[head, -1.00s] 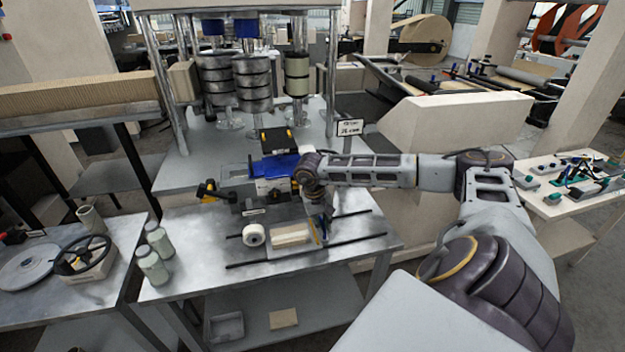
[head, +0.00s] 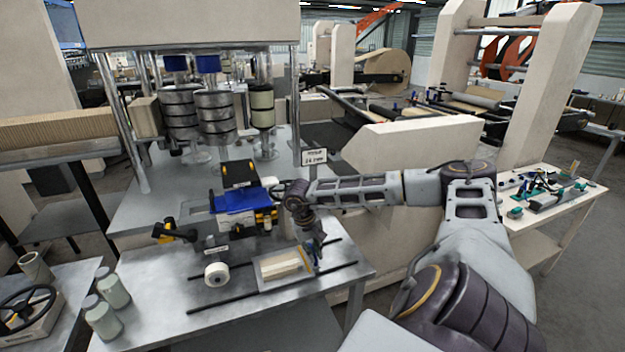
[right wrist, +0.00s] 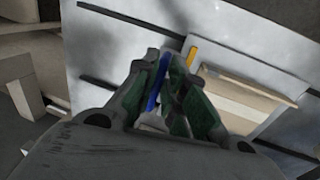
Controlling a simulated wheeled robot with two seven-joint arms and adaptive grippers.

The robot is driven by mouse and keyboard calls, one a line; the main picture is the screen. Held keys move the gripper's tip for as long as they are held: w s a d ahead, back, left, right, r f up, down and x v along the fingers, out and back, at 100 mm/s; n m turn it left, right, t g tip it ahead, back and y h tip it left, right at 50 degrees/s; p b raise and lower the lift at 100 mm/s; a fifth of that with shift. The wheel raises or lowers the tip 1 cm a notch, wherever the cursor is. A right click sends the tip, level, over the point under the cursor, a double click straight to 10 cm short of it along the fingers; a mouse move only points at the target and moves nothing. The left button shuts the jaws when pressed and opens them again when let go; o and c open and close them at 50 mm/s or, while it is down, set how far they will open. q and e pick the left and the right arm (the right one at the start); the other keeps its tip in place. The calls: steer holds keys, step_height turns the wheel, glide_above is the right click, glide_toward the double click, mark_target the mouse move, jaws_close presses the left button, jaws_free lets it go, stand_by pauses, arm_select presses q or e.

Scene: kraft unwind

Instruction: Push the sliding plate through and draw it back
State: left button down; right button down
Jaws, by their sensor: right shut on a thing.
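The sliding plate (head: 258,272) is a pale tray carrying a light wood-coloured block (head: 283,264). It lies between two dark rails on the metal table, towards their right part. In the right wrist view the plate (right wrist: 246,122) extends to the right of the fingers. My right gripper (head: 316,258) is at the plate's right end; in the right wrist view (right wrist: 168,92) its fingers are closed around a slim blue part. A yellow upright stands just beside them. The fingers hide how the blue part joins the plate. My left gripper is not in view.
Green bottles (head: 104,315) stand at the left edge.

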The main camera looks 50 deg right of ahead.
steer(key=c, duration=1.5)
jaws_free()
steer(key=shift+s+d, duration=0.15)
steer(key=shift+d, duration=0.2)
steer(key=shift+a+r, duration=0.15)
steer(key=shift+w+a+r, duration=0.2)
steer(key=shift+a+r, duration=0.1)
steer(key=shift+r, duration=1.6)
steer(key=shift+w+a+r, duration=0.25)
steer(key=shift+a+r, duration=0.05)
steer(key=shift+r, duration=1.65)
steer(key=shift+w+a+r, duration=0.2)
steer(key=shift+a+r, duration=0.1)
steer(key=shift+r, duration=1.6)
steer(key=shift+a, duration=0.1)
